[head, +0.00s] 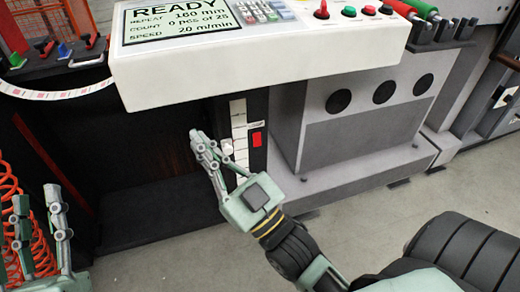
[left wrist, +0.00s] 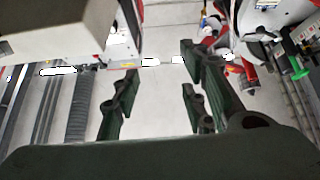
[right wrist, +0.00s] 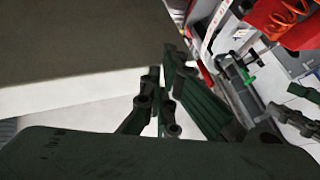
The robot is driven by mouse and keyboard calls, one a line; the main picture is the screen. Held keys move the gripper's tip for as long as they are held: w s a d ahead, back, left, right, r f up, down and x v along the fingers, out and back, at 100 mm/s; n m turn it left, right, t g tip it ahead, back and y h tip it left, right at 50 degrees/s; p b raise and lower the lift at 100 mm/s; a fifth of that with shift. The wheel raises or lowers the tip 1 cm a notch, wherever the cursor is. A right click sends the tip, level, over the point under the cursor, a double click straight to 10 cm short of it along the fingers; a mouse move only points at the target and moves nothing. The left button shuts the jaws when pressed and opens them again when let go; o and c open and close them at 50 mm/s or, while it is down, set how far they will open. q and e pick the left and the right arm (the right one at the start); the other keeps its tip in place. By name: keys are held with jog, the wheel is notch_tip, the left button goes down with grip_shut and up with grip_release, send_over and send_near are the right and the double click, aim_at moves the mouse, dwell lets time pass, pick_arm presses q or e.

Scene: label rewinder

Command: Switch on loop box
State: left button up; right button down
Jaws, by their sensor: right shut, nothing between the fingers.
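A narrow dark upright panel (head: 258,165) stands under the white console, beside a dark recess. It carries a red rocker-like switch (head: 257,139), a column of white labels (head: 239,125) and a small pale knob (head: 227,147). I cannot read the labels, so which control belongs to the loop box is unclear. My right gripper (head: 197,138) is shut and empty, its tips just left of the panel in the picture; contact cannot be told. Its closed fingers also show in the right wrist view (right wrist: 160,80). My left gripper (head: 38,203) is open and empty at the lower left.
The white console (head: 255,65) overhangs the panel, with a READY display (head: 180,22) and several buttons on top. A grey cabinet (head: 350,120) with round black holes stands to the right. Orange coiled hoses (head: 15,195) hang at the left.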

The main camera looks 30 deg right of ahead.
jog(key=w+d+f+n+g+h, duration=0.2)
jog(key=w+d+f+n, duration=0.1)
jog(key=f, duration=0.4)
jog(key=w+d+f+n+g+h, duration=0.1)
jog(key=w+d+f+n+h, duration=0.1)
jog(key=d+f, duration=0.3)
pick_arm(q)
jog(key=s+r+t, duration=0.1)
jog(key=s+r+t+h, duration=0.1)
jog(key=s+r, duration=0.1)
jog(key=shift+s+a+r+t+b, duration=0.2)
jog(key=shift+a+r+t+b, duration=0.05)
jog(key=shift+r+t+b, duration=0.15)
pick_arm(e)
jog(key=d+f+n+g+h, duration=0.4)
jog(key=d+f+n+h, duration=0.1)
jog(key=d+f, duration=0.7)
notch_tip(320, 180, down, 3)
jog(key=shift+d+r+h, duration=0.15)
jog(key=shift+d+h, duration=0.25)
jog(key=shift+h, duration=0.2)
